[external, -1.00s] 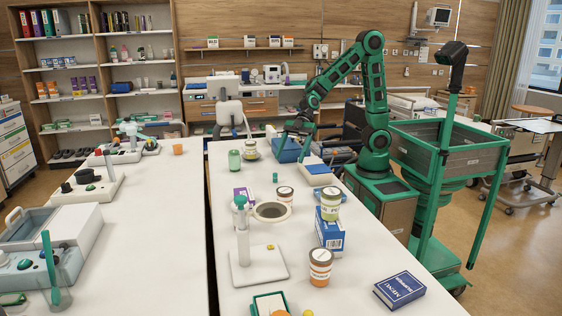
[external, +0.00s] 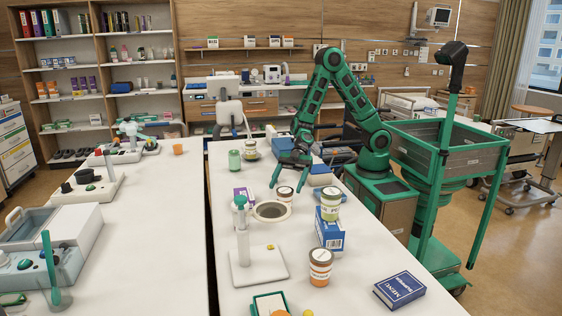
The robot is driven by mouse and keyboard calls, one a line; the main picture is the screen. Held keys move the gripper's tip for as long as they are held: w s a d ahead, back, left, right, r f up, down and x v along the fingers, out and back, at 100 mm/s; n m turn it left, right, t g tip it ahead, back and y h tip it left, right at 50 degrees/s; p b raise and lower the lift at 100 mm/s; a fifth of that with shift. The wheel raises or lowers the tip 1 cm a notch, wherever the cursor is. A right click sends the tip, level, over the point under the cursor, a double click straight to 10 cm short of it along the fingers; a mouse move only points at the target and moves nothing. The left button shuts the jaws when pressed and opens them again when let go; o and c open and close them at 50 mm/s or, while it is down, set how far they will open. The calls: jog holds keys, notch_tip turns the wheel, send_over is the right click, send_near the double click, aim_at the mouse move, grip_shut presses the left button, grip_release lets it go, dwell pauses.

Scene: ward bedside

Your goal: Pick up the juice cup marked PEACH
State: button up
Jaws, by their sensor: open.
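Several small labelled cups stand on the white table (external: 222,290); I cannot read PEACH on any of them. One cup with a brown lid (external: 285,194) stands behind a round cream ring with a dark centre (external: 270,211). My gripper (external: 286,184) is open, pointing down just above and around this cup's top; I cannot tell whether it touches. An orange-banded cup (external: 320,270) stands in front of that box. Another cup (external: 250,151) stands at the back.
A dark blue menu book (external: 400,290) lies at the front right.

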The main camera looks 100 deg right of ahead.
jog(key=x, duration=0.7)
jog(key=shift+a+f, duration=0.2)
jog(key=shift+a, duration=0.2)
jog(key=c, duration=1.3)
